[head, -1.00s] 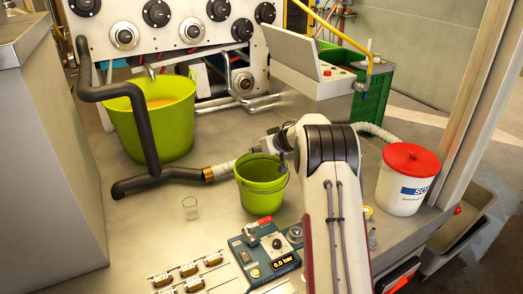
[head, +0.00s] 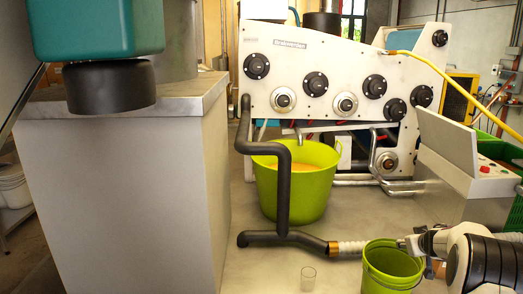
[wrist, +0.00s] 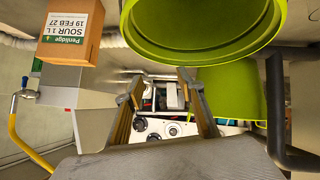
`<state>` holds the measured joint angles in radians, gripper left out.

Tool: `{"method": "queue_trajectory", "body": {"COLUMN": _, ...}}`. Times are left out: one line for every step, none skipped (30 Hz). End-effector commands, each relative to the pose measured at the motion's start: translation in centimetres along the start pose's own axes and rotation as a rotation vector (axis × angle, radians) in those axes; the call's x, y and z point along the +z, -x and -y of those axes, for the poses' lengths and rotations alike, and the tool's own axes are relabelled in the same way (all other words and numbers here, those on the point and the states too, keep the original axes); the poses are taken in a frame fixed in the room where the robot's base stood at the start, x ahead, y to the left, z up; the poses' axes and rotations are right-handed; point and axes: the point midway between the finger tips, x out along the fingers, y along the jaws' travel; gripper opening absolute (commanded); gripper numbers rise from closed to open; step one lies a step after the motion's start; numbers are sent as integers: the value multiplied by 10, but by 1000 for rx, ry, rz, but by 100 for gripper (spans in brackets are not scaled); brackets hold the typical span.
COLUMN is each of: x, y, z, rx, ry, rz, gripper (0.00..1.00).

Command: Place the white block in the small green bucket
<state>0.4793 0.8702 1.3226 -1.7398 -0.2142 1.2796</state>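The small green bucket (head: 392,270) stands at the lower right of the head view. Its round rim also fills the top of the wrist view (wrist: 200,40), which looks upside down. My gripper (head: 408,243) is beside the bucket's right side in the head view, partly hidden by my arm. In the wrist view the two fingers of my gripper (wrist: 160,85) stand apart, with the printing machine visible in the gap. I cannot make out a white block in either view; a small pale shape between the fingers looks like part of the background.
A large green bucket (head: 318,190) with orange liquid stands by the machine (head: 310,75). A dark pipe (head: 283,185) runs down beside it. A carton (wrist: 70,30) is close in the wrist view. A grey cabinet (head: 140,190) blocks the left.

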Motion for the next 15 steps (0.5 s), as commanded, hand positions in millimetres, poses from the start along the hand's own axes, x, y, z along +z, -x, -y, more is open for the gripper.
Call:
{"method": "queue_trajectory", "body": {"x": 12, "y": 1, "z": -5, "rx": 30, "ry": 3, "rz": 23, "gripper": 38}}
{"method": "queue_trajectory", "body": {"x": 17, "y": 3, "z": -9, "rx": 50, "ry": 5, "rz": 34, "gripper": 38}}
{"method": "queue_trajectory", "body": {"x": 23, "y": 7, "z": -14, "rx": 77, "ry": 8, "rz": 50, "gripper": 38}}
{"method": "queue_trajectory", "body": {"x": 27, "y": 11, "z": -18, "rx": 97, "ry": 9, "rz": 63, "gripper": 38}}
{"method": "queue_trajectory", "body": {"x": 30, "y": 16, "z": -21, "rx": 115, "ry": 10, "rz": 76, "gripper": 38}}
{"method": "queue_trajectory", "body": {"x": 33, "y": 22, "z": -25, "rx": 138, "ry": 13, "rz": 92, "gripper": 38}}
{"method": "queue_trajectory", "body": {"x": 36, "y": 28, "z": -27, "rx": 154, "ry": 14, "rz": 106, "gripper": 38}}
{"method": "queue_trajectory", "body": {"x": 38, "y": 34, "z": -29, "rx": 170, "ry": 14, "rz": 119, "gripper": 38}}
{"method": "queue_trajectory", "body": {"x": 41, "y": 42, "z": -31, "rx": 190, "ry": 16, "rz": 138, "gripper": 38}}
{"method": "queue_trajectory", "body": {"x": 42, "y": 49, "z": -32, "rx": 204, "ry": 16, "rz": 152, "gripper": 38}}
{"method": "queue_trajectory", "body": {"x": 44, "y": 56, "z": -33, "rx": 217, "ry": 16, "rz": 167, "gripper": 38}}
{"method": "queue_trajectory", "body": {"x": 46, "y": 66, "z": -34, "rx": 233, "ry": 16, "rz": 187, "gripper": 38}}
{"method": "queue_trajectory", "body": {"x": 48, "y": 73, "z": -34, "rx": 244, "ry": 15, "rz": 202, "gripper": 38}}
{"method": "queue_trajectory", "body": {"x": 50, "y": 81, "z": -34, "rx": 254, "ry": 14, "rz": 217, "gripper": 38}}
{"method": "queue_trajectory", "body": {"x": 52, "y": 91, "z": -33, "rx": 266, "ry": 12, "rz": 237, "gripper": 38}}
